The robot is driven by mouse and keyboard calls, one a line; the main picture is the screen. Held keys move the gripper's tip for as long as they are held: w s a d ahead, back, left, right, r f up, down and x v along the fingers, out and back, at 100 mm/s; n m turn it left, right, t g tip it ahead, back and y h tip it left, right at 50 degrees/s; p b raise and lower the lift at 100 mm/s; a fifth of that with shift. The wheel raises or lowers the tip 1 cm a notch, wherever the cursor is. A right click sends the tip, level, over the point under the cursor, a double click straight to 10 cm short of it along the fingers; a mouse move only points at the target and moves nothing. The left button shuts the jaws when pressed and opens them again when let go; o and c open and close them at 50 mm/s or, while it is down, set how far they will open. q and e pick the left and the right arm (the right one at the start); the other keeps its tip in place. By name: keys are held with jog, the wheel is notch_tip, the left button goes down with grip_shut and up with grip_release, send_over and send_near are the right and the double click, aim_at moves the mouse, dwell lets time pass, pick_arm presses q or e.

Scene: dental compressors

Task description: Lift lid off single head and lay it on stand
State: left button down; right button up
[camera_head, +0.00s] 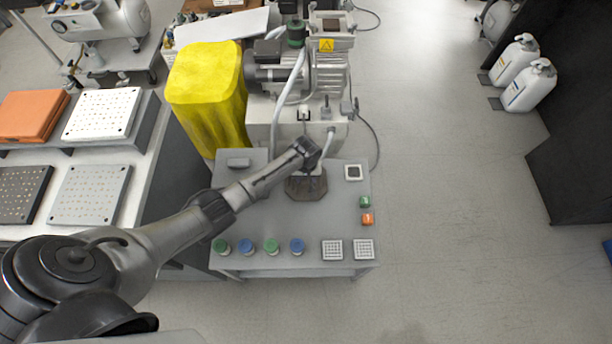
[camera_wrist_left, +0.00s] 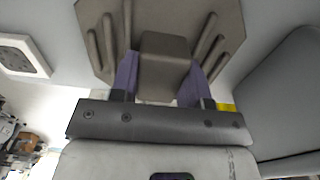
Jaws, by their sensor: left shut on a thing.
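The lid (camera_head: 306,188) is a dark brown-grey eight-sided plate over the back part of the grey stand (camera_head: 300,222). My left gripper (camera_head: 307,170) reaches it from above and is shut on it. In the left wrist view, the two purple fingers (camera_wrist_left: 160,80) grip the raised block in the middle of the lid (camera_wrist_left: 222,22), with ribs on both sides. I cannot tell whether the lid touches the stand. The compressor (camera_head: 300,80) with its motor and white hose stands behind the stand. My right gripper is not in view.
Green and blue round caps (camera_head: 247,246) and two square grids (camera_head: 332,250) line the stand's front edge. Small green and orange blocks (camera_head: 367,218) and a square plate (camera_head: 353,172) lie at its right.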

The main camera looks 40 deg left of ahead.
pick_arm(q)
jog(key=shift+w+p, duration=0.1)
jog(key=shift+p, duration=0.2)
dwell(0.4)
jog(key=shift+f, duration=0.1)
dwell(0.8)
jog(key=shift+f+p, duration=0.1)
jog(key=shift+p, duration=0.2)
jog(key=c, duration=0.6)
grip_release()
jog(key=shift+c, duration=0.2)
jog(key=shift+o, duration=0.8)
jog(key=shift+f, duration=0.1)
jog(key=o, duration=0.4)
jog(key=shift+o, duration=0.2)
